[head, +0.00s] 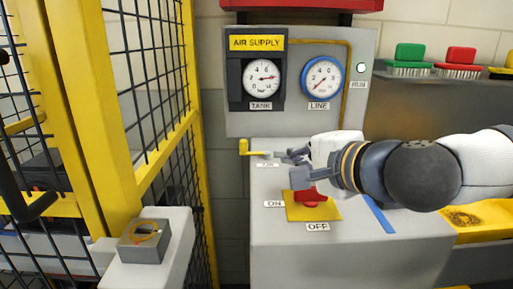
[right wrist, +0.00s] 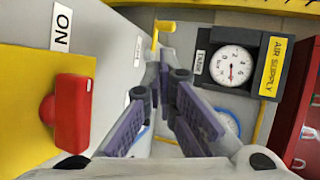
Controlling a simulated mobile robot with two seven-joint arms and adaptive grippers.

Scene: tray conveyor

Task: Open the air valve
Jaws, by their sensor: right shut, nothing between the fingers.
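A red valve handle (head: 308,197) sits on a yellow plate (head: 328,210) on top of the grey cabinet, with an ON label (head: 274,203) to its left and an OFF label (head: 317,226) in front. The handle (right wrist: 74,112) shows at the left of the right wrist view, beside the fingers and apart from them. I cannot tell exactly which label it points to. My right gripper (head: 287,166) is shut and empty, just behind and above the handle. My left gripper is not in view.
The AIR SUPPLY panel behind has a tank gauge (head: 262,78) and a blue line gauge (head: 322,78), its needle low. A small yellow-handled lever (head: 243,147) stands left of the gripper. A yellow mesh fence (head: 165,145) and a grey post (head: 155,255) stand left.

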